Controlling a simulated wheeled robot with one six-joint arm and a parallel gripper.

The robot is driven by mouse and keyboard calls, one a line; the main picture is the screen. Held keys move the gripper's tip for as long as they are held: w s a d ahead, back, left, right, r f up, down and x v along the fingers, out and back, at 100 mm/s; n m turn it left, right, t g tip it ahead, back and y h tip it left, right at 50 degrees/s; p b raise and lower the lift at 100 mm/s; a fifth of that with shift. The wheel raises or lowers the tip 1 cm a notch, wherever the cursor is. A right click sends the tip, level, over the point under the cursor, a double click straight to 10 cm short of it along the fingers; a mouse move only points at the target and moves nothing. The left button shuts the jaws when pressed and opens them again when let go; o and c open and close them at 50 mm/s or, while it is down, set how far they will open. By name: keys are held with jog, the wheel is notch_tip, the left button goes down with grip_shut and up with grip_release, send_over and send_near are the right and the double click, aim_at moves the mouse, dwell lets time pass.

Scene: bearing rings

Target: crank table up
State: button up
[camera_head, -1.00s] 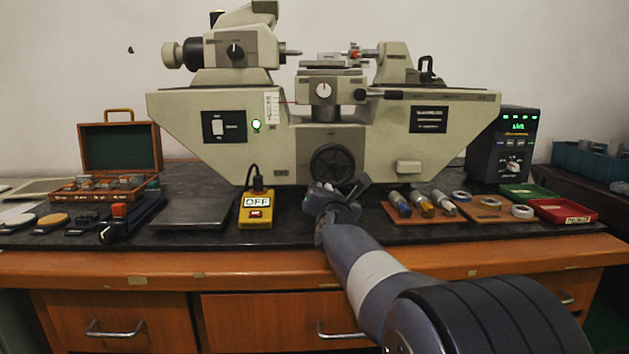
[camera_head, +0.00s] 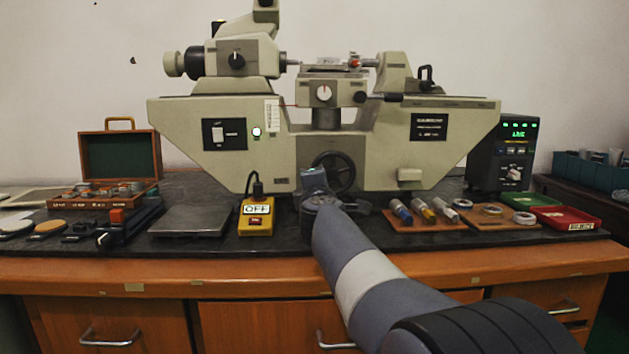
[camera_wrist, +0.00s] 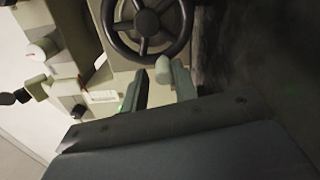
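The machine (camera_head: 385,150) has a small table (camera_head: 322,90) on a column (camera_head: 326,118). A red pointer beside the table lies near the top of a white scale (camera_head: 272,114). The black handwheel (camera_head: 340,168) is below, partly hidden by my gripper (camera_head: 314,180). In the wrist view the spoked handwheel (camera_wrist: 146,28) is at the top, with a pale handle knob (camera_wrist: 163,68) near its rim. My gripper's fingers (camera_wrist: 160,88) are apart, with the knob between their tips, close to the right finger. I cannot tell whether they touch it.
A yellow switch box (camera_head: 257,217) marked OFF and a flat plate (camera_head: 192,221) are left of my arm. A wooden board (camera_head: 425,219) with coloured cylinders, rings and red (camera_head: 563,218) and green trays are to the right.

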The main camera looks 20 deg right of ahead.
jog(key=s+a+m+b, duration=0.1)
jog(key=s+a, duration=0.1)
jog(key=s, duration=0.6)
jog(key=shift+s+a+r, duration=0.15)
jog(key=shift+a+r, duration=0.05)
jog(key=shift+r, duration=0.1)
dwell(0.4)
jog(key=shift+n, duration=0.6)
jog(key=shift+f+p+x, duration=0.15)
jog(key=shift+p+x, duration=0.15)
jog(key=shift+x, duration=1.85)
jog(key=shift+f+p+x, duration=0.15)
jog(key=shift+p+x, duration=0.1)
jog(key=shift+x, duration=1.95)
jog(key=shift+s, duration=0.1)
